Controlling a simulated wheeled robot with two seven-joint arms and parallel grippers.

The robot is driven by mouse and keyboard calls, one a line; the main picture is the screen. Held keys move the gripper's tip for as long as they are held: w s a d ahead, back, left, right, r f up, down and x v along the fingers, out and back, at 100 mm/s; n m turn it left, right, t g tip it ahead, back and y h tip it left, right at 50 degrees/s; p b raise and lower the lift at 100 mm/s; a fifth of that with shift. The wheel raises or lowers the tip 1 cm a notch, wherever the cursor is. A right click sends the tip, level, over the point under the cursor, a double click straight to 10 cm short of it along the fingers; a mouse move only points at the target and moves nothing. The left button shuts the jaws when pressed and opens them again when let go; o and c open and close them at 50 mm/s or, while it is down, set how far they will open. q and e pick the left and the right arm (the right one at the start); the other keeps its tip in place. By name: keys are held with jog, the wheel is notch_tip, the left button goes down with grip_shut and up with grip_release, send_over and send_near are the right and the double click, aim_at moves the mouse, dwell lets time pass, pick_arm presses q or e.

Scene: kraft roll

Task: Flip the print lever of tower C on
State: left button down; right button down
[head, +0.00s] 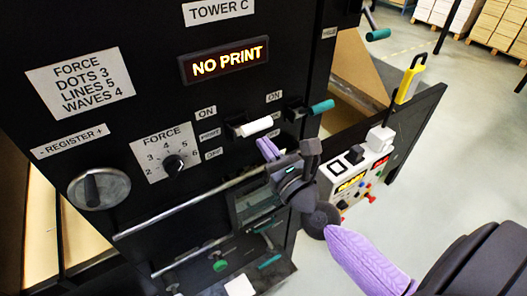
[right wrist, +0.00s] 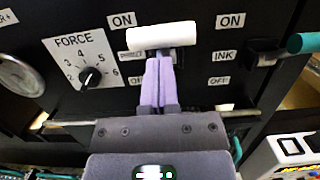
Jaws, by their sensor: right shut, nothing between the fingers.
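The print lever of tower C has a white bar handle (head: 256,127), which also shows in the right wrist view (right wrist: 162,35). It sticks out of the black panel between an ON label above and an OFF label below. The lit display (head: 225,60) under the TOWER C sign reads NO PRINT. My right gripper (head: 266,147) is shut and empty, its purple fingertips right below the white handle. In the right wrist view the fingers (right wrist: 159,65) point up at the handle's underside; I cannot tell if they touch. My left gripper is not in view.
A teal-handled ink lever (head: 322,106) sits just right of the print lever. A force dial (head: 173,164) and a register knob (head: 98,188) are to the left. A metal rail (head: 190,203) runs below. A small control box (head: 357,180) stands right.

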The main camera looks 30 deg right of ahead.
jog(key=shift+w+r+p, duration=0.2)
jog(key=shift+r+p, duration=0.1)
jog(key=shift+r, duration=0.15)
jog(key=shift+w+r+p, duration=0.2)
jog(key=shift+r+p, duration=0.1)
jog(key=shift+r, duration=0.25)
jog(key=shift+r, duration=0.1)
